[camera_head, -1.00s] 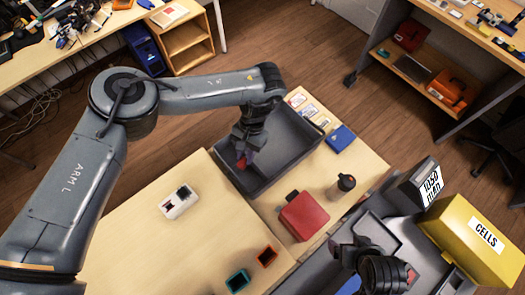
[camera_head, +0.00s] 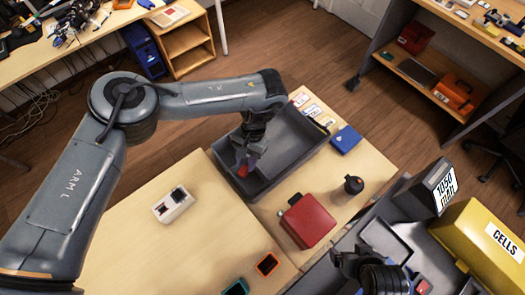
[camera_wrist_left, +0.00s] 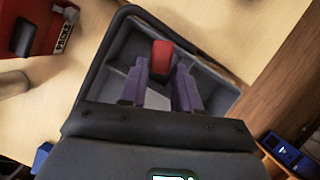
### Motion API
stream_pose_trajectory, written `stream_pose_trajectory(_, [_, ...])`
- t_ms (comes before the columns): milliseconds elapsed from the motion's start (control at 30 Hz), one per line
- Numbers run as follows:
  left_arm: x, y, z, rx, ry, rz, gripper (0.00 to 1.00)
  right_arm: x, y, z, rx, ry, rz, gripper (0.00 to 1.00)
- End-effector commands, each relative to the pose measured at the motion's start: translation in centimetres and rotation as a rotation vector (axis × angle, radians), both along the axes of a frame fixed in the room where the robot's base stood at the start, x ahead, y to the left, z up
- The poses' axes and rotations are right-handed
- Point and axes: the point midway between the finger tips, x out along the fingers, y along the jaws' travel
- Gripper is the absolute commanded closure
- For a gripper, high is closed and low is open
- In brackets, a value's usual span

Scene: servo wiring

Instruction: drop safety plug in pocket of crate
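The grey crate (camera_head: 262,192) stands at the back of the table, and its inner dividers show in the left wrist view (camera_wrist_left: 215,92). My left gripper (camera_head: 245,163) points down into the crate's left part. Its purple-grey fingers (camera_wrist_left: 162,75) are on either side of the red safety plug (camera_wrist_left: 162,55), which fills the gap at their tips. The plug also shows low at the fingertips in the head view (camera_head: 242,171). I cannot tell whether it touches the crate floor. My right gripper (camera_head: 350,262) is at the bottom right; its fingers are unclear.
A red case (camera_head: 308,220) and a dark bottle (camera_head: 353,185) stand right of the crate. A white device (camera_head: 173,205) and small orange (camera_head: 267,264) and teal (camera_head: 235,287) frames lie on the front table. Yellow cells box (camera_head: 485,240) is at right.

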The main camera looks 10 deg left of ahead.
Motion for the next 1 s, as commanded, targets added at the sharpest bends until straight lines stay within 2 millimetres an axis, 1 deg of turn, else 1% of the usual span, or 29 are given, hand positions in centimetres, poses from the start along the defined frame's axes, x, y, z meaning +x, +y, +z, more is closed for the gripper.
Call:
stream_pose_trajectory(33, [0.0,0.0,0.0,0.0,0.0,0.0,0.6,0.0,0.0,0.0,0.0,0.0,0.0,0.04])
stream_pose_trajectory(100, [0.0,0.0,0.0,0.0,0.0,0.0,0.49,0.0,0.0,0.0,-0.001,0.0,0.0,0.04])
stream_pose_trajectory(133, [0.0,0.0,0.0,0.0,0.0,0.0,0.46,0.0,0.0,0.0,-0.001,0.0,0.001,0.04])
stream_pose_trajectory(400, [0.0,0.0,0.0,0.0,0.0,0.0,0.46,0.0,0.0,0.0,-0.002,0.0,0.001,0.04])
stream_pose_trajectory(533, [0.2,0.0,0.5,0.001,-0.001,0.0,0.46,0.0,-0.1,0.1,-0.002,0.0,0.001,0.04])
stream_pose_trajectory(667, [0.8,-0.2,2.0,0.0,-0.004,-0.002,0.46,0.0,0.0,0.3,-0.002,0.0,0.001,0.04])
stream_pose_trajectory(1000, [2.9,-0.8,7.3,0.003,-0.004,-0.001,0.46,0.0,-0.1,0.8,-0.002,-0.001,0.001,0.04])
